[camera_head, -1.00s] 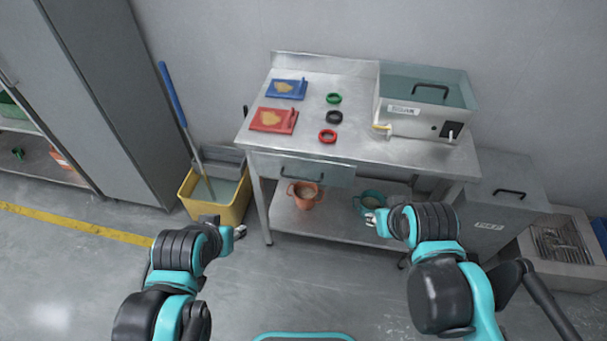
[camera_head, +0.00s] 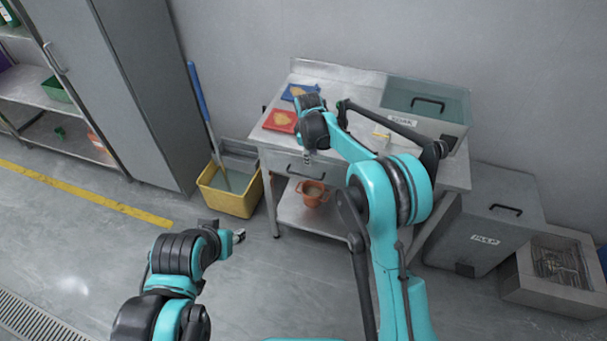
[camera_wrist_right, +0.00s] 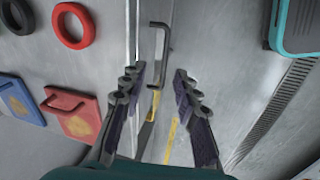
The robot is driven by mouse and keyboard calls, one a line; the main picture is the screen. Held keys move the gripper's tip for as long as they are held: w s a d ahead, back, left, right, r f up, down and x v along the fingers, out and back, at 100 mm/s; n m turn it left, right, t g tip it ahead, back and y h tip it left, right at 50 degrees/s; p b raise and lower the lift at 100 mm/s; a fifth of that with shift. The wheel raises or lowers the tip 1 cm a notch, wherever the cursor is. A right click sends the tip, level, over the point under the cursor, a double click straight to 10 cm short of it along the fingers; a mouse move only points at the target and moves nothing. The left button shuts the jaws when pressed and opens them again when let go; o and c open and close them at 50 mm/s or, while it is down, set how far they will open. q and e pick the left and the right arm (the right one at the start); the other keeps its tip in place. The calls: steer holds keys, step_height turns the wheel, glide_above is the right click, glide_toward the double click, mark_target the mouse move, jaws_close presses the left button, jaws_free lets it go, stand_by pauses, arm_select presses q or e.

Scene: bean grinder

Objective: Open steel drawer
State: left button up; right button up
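The steel drawer (camera_head: 275,161) is under the left part of the steel table's top, and its front looks flush with the frame. Its dark bar handle (camera_head: 305,174) also shows in the right wrist view (camera_wrist_right: 163,40). My right gripper (camera_head: 308,158) is just above and in front of the drawer front. In the right wrist view my right gripper (camera_wrist_right: 157,85) is open, with the near end of the handle between its fingers and apparently no contact. My left gripper (camera_head: 239,236) hangs over the floor, away from the drawer; its opening is too small to tell.
The table top (camera_head: 345,80) holds red (camera_head: 281,120) and blue (camera_head: 299,91) boards and a lidded steel box (camera_head: 440,105). An orange pot (camera_head: 312,193) stands on the shelf below. A yellow mop bucket (camera_head: 230,195) stands left, a grey bin (camera_head: 490,225) right.

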steer(key=n, duration=0.1)
glide_toward(305, 176)
steer(key=b+x, duration=0.2)
steer(key=x, duration=0.5)
steer(key=shift+w+f, duration=0.25)
steer(key=shift+f, duration=0.1)
arm_select(q)
steer(key=shift+s+d+f, duration=0.1)
steer(key=shift+s+f, duration=0.45)
steer(key=shift+f, duration=0.35)
arm_select(e)
steer(key=shift+c, duration=0.4)
jaws_close()
